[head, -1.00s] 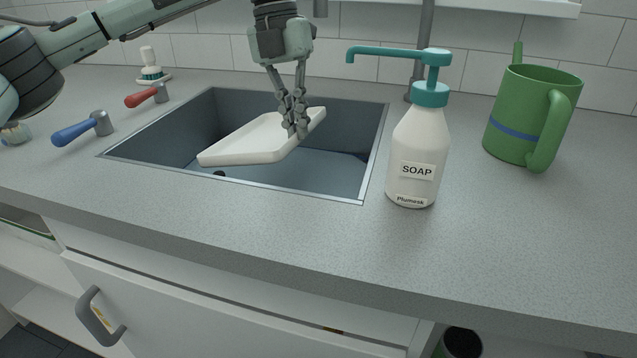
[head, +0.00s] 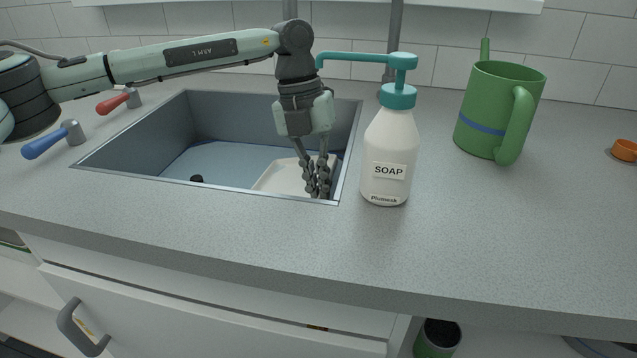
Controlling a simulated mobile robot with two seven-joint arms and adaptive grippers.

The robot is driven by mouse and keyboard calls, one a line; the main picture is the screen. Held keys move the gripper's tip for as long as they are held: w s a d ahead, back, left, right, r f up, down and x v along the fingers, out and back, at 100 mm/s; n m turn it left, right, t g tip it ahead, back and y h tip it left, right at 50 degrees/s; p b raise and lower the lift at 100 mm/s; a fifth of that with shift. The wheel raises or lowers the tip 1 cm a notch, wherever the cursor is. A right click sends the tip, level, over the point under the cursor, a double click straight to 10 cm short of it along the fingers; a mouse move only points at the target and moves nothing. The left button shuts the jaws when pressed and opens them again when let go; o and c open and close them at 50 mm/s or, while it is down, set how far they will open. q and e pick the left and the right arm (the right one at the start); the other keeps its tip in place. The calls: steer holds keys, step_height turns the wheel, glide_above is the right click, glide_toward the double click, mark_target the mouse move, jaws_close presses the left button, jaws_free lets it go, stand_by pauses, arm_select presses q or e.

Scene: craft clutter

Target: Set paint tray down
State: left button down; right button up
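The white paint tray (head: 283,176) is down inside the sink (head: 215,160), at its front right. The sink's front rim hides its lower edge, so I cannot tell whether it touches the sink floor. My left gripper (head: 318,188) points down into the sink from above. Its fingers are close together on the right part of the tray, shut on it. The fingertips are partly hidden near the front rim. My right gripper is not in view.
A white soap bottle (head: 388,155) with a teal pump stands just right of the sink, close to my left gripper. A green mug (head: 487,125) stands further right. Blue (head: 52,140) and red (head: 117,102) tap handles are at the left. The counter front (head: 250,240) is clear.

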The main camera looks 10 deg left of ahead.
arm_select(q)
steer(key=c, duration=2.2)
jaws_free()
steer(key=shift+f, duration=0.1)
steer(key=o, duration=0.5)
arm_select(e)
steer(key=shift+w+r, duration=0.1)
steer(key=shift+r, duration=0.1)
arm_select(q)
steer(key=shift+r, duration=0.3)
steer(key=b+v, duration=0.1)
steer(key=v, duration=1)
steer(key=shift+a+r, duration=0.15)
steer(key=shift+r, duration=0.2)
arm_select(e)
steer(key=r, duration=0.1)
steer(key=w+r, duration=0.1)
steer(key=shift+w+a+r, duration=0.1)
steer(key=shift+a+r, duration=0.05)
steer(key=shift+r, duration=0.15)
